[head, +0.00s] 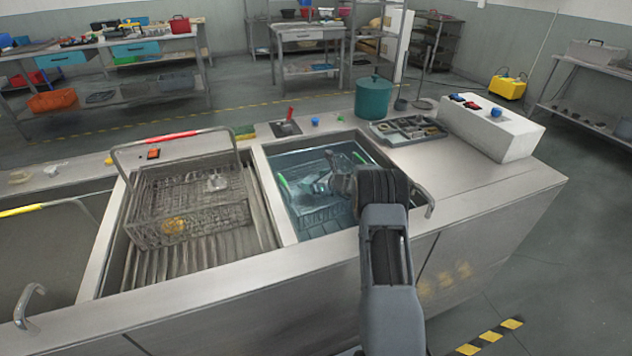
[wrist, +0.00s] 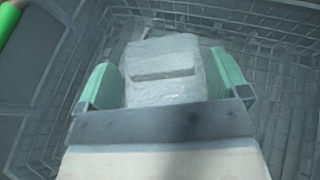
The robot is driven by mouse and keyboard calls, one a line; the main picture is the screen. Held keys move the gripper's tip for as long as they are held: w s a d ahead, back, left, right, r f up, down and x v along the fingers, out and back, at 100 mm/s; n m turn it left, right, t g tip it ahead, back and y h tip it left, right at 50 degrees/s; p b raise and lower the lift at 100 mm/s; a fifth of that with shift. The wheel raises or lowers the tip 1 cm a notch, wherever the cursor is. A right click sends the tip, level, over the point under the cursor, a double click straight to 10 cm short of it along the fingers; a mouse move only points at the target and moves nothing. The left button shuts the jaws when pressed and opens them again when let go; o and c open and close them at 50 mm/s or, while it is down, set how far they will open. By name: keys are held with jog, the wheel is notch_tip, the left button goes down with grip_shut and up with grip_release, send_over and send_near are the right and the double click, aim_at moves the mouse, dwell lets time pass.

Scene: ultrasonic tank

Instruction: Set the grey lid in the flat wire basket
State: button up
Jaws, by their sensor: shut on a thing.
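My gripper (wrist: 164,78) has its green fingers on either side of a pale grey, block-like piece with a raised bar on top, which looks like the grey lid (wrist: 165,92). The gripper is shut on it. In the wrist view, wire mesh of a basket (wrist: 262,28) surrounds the lid, with a green handle at the upper left. In the head view my gripper (head: 340,184) reaches into the water-filled tank, where a green-handled wire basket (head: 316,216) lies, partly hidden by my arm. I cannot tell whether the lid touches the basket floor.
A taller wire basket (head: 188,208) with a raised hoop handle and small items stands in the ribbed bay left of the tank. An empty sink (head: 45,250) is further left. A teal pot (head: 373,98), a parts tray (head: 408,130) and a white control box (head: 492,127) stand behind and right.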

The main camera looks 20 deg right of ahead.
jog(key=shift+f+b, duration=0.55)
jog(key=o, duration=0.8)
jog(key=shift+r, duration=0.15)
jog(key=shift+r+p, duration=0.3)
jog(key=shift+p, duration=0.2)
jog(key=shift+r+p, duration=0.55)
jog(key=shift+p, duration=0.05)
jog(key=v, duration=1.1)
jog(key=shift+s+d+f, duration=0.15)
jog(key=shift+s+d, duration=0.05)
jog(key=shift+s, duration=0.25)
